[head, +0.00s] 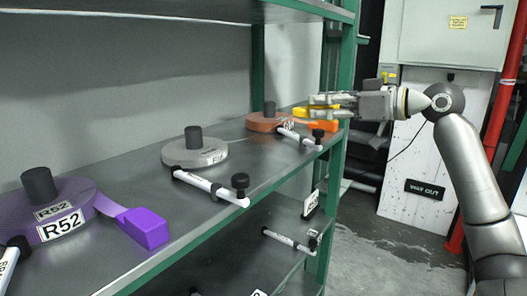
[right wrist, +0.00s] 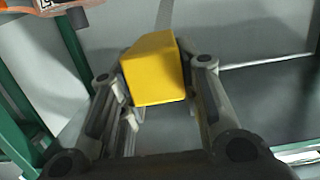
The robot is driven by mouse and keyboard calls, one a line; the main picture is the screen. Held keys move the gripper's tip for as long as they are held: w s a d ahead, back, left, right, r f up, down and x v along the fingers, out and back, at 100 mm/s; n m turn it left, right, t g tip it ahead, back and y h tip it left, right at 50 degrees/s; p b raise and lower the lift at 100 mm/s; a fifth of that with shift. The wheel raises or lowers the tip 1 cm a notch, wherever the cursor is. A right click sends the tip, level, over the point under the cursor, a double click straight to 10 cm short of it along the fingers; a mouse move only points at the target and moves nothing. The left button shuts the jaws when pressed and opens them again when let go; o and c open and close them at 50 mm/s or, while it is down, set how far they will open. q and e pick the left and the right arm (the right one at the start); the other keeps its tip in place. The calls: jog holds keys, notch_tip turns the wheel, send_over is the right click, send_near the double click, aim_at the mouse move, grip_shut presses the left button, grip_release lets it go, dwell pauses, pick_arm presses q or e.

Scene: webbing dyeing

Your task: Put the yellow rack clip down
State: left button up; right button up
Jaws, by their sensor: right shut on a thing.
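The yellow rack clip (right wrist: 157,70) is a small block between the two fingers of my right gripper (right wrist: 160,85), which is shut on it. In the head view the yellow clip (head: 314,112) shows only in part, behind the fingers. My right gripper (head: 325,106) is at the far right end of the upper shelf (head: 130,176), close to the orange roll (head: 267,122) and its orange end block (head: 323,125). I cannot tell whether the clip touches the shelf. My left gripper is not in view.
A purple roll (head: 75,205) labelled R52 with a purple end block (head: 146,229) lies at the near left. A grey roll (head: 194,152) lies mid-shelf. White rods with black knobs (head: 210,187) line the front edge. A green post (head: 338,180) stands at the shelf's right end.

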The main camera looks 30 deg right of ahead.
aim_at(297, 114)
jog(key=w+a+p, duration=0.1)
jog(key=w+a+f+p, duration=0.1)
jog(key=a, duration=0.1)
jog(key=w+a+f+p, duration=0.1)
jog(key=w, duration=0.1)
jog(key=shift+a, duration=0.3)
jog(key=f, duration=0.1)
jog(key=w+a+f, duration=0.1)
jog(key=w+a+f+p, duration=0.1)
jog(key=shift+w+f, duration=0.15)
jog(key=shift+f, duration=0.2)
jog(key=f, duration=0.1)
jog(key=w+a+f, duration=0.1)
jog(key=f+p, duration=0.1)
jog(key=shift+w+a, duration=0.15)
jog(key=shift+w, duration=0.1)
notch_tip(297, 114, down, 3)
jog(key=shift+w+r+p, duration=0.1)
jog(key=shift+r+p, duration=0.05)
jog(key=shift+p, duration=0.65)
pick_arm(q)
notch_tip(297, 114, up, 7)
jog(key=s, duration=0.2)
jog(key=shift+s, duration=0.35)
pick_arm(e)
jog(key=shift+f, duration=0.2)
jog(key=o, duration=1)
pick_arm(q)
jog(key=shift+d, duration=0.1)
